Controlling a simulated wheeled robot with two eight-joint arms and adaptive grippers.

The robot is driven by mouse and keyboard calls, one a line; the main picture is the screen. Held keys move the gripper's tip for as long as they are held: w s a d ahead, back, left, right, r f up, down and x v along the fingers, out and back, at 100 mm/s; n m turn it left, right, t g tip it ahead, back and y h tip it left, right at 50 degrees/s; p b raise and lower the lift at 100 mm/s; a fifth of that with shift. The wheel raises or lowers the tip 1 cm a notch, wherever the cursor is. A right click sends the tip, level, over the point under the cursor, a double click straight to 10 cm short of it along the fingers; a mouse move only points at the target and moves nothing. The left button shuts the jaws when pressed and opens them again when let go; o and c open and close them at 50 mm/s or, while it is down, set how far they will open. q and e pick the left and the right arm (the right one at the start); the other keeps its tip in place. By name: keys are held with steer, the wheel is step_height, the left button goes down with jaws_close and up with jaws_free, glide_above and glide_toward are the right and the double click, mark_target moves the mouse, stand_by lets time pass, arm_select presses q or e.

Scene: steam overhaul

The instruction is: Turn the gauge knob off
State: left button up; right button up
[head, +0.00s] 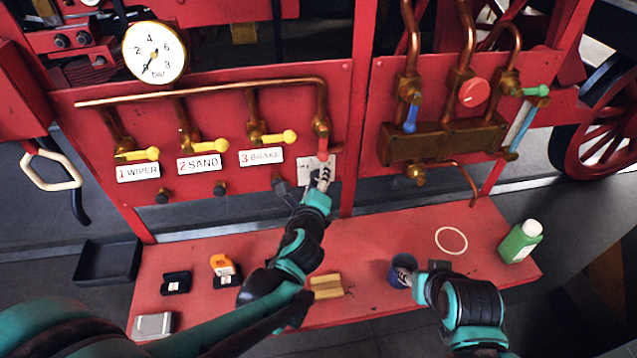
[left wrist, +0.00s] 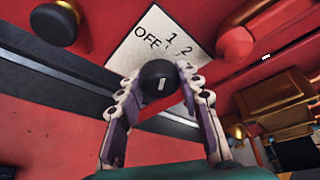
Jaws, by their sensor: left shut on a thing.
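The gauge knob (left wrist: 158,82) is round and black with a short white mark. It sits by a white plate (left wrist: 155,38) printed OFF, 1 and 2, fixed to the red panel. The white mark stands nearly upright in the left wrist view. My left gripper (left wrist: 160,88) is shut on the knob, one finger on each side. In the head view my left gripper (head: 322,180) covers the knob and part of the plate. The round white gauge (head: 155,52) is at the upper left. My right gripper (head: 405,275) is low, at a dark blue cup (head: 397,273); its fingertips are hard to make out.
Yellow-handled valves (head: 210,147) line the panel left of my left gripper. A red-handled valve (head: 322,148) is just above it. Brass pipework with a blue handle (head: 411,118) and a red dial (head: 474,92) is to the right. A green bottle (head: 520,242) stands on the red shelf (head: 370,235).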

arm_select(q)
steer(key=n+t+h+b, duration=0.1)
steer(key=n+b, duration=0.1)
steer(key=n, duration=0.2)
steer(key=shift+f+b, duration=0.15)
steer(key=shift+b, duration=0.2)
steer(key=shift+t, duration=0.3)
steer(key=o, duration=1.2)
steer(key=shift+c, duration=0.2)
steer(key=s+a+r, duration=0.1)
steer(key=s, duration=1.1)
steer(key=shift+a, duration=0.25)
steer(key=shift+w+a+n, duration=0.1)
steer(key=shift+n, duration=0.2)
